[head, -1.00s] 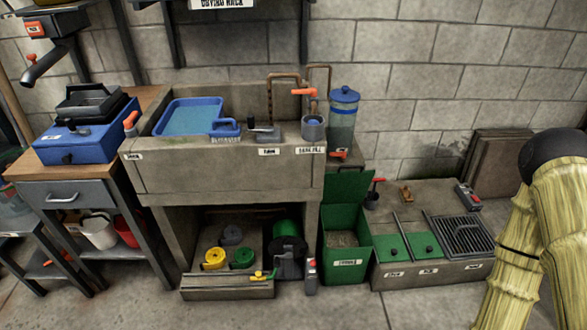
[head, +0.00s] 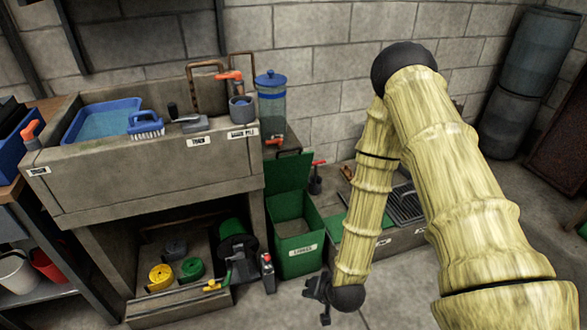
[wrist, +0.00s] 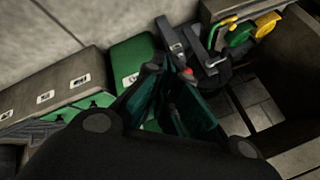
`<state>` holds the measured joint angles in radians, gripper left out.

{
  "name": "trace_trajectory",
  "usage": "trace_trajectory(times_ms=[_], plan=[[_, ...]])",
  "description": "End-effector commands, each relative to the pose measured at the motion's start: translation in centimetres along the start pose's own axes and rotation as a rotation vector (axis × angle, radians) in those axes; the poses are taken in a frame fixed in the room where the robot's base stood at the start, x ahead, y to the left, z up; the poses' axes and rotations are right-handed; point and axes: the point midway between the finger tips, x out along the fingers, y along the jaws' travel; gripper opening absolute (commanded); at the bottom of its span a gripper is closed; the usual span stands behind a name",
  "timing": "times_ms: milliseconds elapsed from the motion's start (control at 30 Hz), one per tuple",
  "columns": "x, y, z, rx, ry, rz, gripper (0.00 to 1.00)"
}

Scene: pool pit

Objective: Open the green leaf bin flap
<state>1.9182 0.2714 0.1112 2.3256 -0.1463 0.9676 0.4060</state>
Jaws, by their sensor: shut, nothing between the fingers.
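The green leaf bin (head: 297,248) stands on the floor right of the stone sink, with a white label on its front. Its green flap (head: 287,172) stands raised at the back, and greyish contents show inside the open top. My gripper (head: 317,294) is low in front of the bin, just right of its front face, apart from the flap. It is shut and empty. In the wrist view, the bin's green side (wrist: 130,62) shows beyond the dark fingers (wrist: 170,75); the flap cannot be made out there.
A low stone block with green lids and a grate (head: 405,205) is right of the bin, partly behind my arm. The sink's lower shelf (head: 175,305) holds coiled hoses and a green-and-black drum. Open floor lies in front.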

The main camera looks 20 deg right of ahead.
Motion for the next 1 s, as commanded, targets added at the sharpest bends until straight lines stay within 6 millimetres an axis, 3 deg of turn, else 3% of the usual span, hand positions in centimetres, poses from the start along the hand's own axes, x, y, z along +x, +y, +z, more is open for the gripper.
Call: trace_trajectory(times_ms=[33,200,333,500,700,833,1000], plan=[[2.1,-1.0,-2.3,0.068,0.067,-0.060,0.00],[4.1,-5.5,-11.1,0.296,0.262,-0.275,0.00],[3.9,-8.2,-17.9,0.465,0.391,-0.459,0.00],[1.7,-10.5,-25.3,0.641,0.515,-0.684,0.00],[-0.9,-11.6,-30.0,0.750,0.583,-0.845,0.00],[-1.4,-11.9,-31.1,0.771,0.594,-0.878,0.00],[-0.5,-12.6,-32.2,0.770,0.596,-0.880,0.00]])
